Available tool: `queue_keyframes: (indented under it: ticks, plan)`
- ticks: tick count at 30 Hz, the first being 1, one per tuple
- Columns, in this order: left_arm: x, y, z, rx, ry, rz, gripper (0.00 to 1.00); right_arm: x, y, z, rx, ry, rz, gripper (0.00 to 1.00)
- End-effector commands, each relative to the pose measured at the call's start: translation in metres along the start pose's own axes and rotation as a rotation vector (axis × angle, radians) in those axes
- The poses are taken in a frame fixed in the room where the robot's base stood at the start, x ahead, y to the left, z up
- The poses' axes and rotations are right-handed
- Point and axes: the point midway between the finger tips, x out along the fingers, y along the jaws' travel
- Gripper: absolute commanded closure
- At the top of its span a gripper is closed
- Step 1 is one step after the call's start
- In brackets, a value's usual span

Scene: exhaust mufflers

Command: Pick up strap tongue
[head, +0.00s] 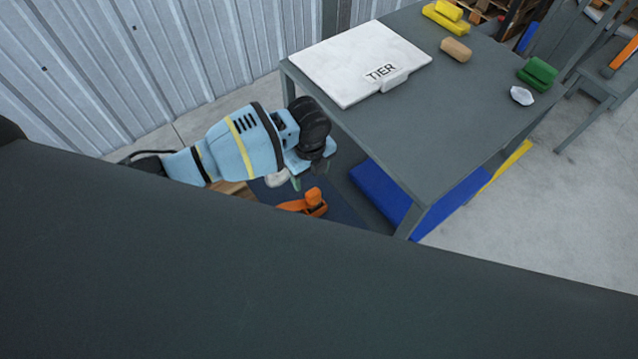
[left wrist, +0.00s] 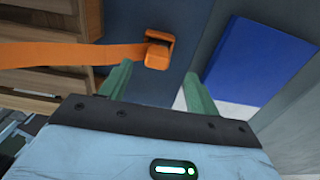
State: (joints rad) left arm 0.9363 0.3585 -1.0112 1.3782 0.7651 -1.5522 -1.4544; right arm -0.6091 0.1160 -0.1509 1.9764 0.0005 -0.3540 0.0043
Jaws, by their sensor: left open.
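The orange strap tongue (head: 315,200) is a small blocky end piece on an orange strap, low beside the grey table in the head view. In the left wrist view the strap tongue (left wrist: 158,53) lies just beyond the fingertips, roughly between them in the picture. Its strap (left wrist: 75,54) runs off to the left. My left gripper (left wrist: 157,88) has its green fingers apart with nothing between them. In the head view my left gripper (head: 295,183) reaches down beside the table, close to the strap tongue; the exact gap is unclear. My right gripper is not in view.
The grey table (head: 440,120) stands right of my left arm, holding a white board (head: 350,60) marked TIER. A blue panel (head: 378,190) is low under its near edge; it also shows in the left wrist view (left wrist: 255,65). Wooden shelving (left wrist: 40,25) stands left of the strap tongue.

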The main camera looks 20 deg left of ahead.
Motion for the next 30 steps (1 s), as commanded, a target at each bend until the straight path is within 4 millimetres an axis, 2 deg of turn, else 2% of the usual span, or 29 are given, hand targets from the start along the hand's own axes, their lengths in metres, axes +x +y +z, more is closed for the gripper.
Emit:
queue_keyframes:
  ticks: [6,12,20,30]
  plan:
    - [0.004,0.001,0.000,-0.001,0.001,0.002,0.38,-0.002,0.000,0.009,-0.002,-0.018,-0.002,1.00]
    - [0.024,0.001,-0.001,-0.002,0.002,0.004,0.38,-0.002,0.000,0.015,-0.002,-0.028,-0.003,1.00]
    - [0.032,0.000,-0.003,0.000,0.001,0.001,0.38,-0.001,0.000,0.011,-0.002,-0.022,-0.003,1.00]
    - [0.076,0.000,-0.009,-0.002,0.002,0.003,0.38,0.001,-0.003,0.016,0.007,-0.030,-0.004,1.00]
